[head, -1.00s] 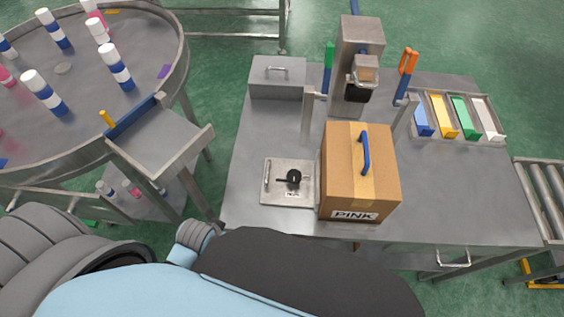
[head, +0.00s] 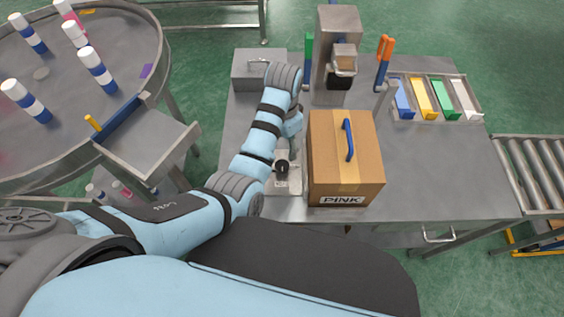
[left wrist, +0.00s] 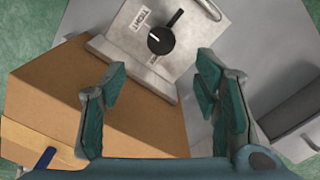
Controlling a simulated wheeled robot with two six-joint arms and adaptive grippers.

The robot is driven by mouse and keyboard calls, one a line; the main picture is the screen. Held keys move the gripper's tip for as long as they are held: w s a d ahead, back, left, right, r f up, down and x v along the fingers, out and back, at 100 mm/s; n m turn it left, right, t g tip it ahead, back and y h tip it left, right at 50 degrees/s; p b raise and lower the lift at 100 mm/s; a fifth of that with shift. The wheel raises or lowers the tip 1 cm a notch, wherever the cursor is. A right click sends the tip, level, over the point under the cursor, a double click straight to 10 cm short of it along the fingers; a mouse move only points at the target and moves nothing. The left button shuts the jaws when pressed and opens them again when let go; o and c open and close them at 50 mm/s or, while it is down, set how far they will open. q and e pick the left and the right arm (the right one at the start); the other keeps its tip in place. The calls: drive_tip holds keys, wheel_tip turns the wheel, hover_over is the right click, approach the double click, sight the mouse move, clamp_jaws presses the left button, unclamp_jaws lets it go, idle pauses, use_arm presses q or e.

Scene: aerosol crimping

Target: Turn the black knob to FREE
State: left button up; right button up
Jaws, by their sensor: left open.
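The black knob (head: 282,167) sits on a metal plate (head: 296,186) on the bench, left of the cardboard box, partly hidden by my left arm. In the left wrist view, the knob (left wrist: 160,40) shows clear, its black bar pointing to the upper right. My right gripper is not in view.
A cardboard box (head: 344,165) marked PINK, with a blue handle, stands right beside the plate. A grey metal box (head: 247,69) and a press (head: 337,45) stand behind. Colored bins (head: 430,99) are at the back right. The bench's right middle is clear.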

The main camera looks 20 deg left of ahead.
sight(283, 165)
use_arm(q)
wheel_tip(283, 165, down, 10)
drive_tip(key=shift+a+f+b, duration=0.1)
drive_tip(key=shift+f+b, duration=0.1)
drive_tip(key=shift+b, duration=0.95)
drive_tip(key=shift+r, duration=0.1)
drive_tip(key=c, duration=1.1)
